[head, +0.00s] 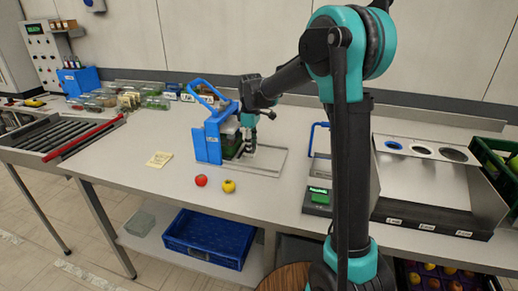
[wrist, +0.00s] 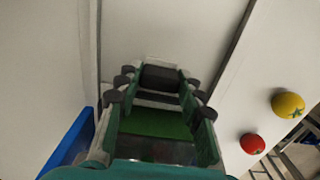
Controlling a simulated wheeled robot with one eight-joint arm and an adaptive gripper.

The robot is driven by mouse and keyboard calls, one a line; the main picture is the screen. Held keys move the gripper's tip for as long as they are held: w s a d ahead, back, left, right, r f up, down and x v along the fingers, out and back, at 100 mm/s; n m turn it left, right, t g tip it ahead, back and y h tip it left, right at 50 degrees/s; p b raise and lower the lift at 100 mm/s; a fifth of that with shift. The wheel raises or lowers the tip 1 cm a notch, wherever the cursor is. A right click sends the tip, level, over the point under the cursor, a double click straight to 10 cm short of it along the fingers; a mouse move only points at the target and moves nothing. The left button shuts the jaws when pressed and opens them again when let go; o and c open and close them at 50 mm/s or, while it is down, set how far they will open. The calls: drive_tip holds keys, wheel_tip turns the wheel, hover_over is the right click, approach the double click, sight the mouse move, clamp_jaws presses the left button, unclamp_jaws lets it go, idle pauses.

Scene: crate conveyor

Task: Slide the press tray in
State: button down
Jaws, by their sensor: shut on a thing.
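A blue press (head: 207,143) with a raised blue lever stands on the worktop, left of the arm's end in the head view. A flat, grey-rimmed tray or base (head: 282,164) extends to its right. A green-topped container (head: 231,128) shows at the press, partly hidden by my gripper. My gripper (head: 247,152) points down over the flat piece, beside the press. In the wrist view its fingers (wrist: 160,88) are around a dark block (wrist: 160,77), perhaps the tray's handle. I cannot tell exactly how the block joins the tray.
A red tomato (head: 201,180) and a yellow one (head: 228,186) lie in front of the press. A note (head: 159,159) lies to the left. A green-screened scale (head: 318,198) and a metal sorting unit (head: 425,178) stand at right. The front left worktop is clear.

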drive_tip(key=shift+w+a, duration=0.1)
drive_tip(key=shift+a, duration=0.15)
drive_tip(key=c, duration=1)
unclamp_jaws()
drive_tip(key=shift+o, duration=0.2)
wheel_tip(320, 180, up, 12)
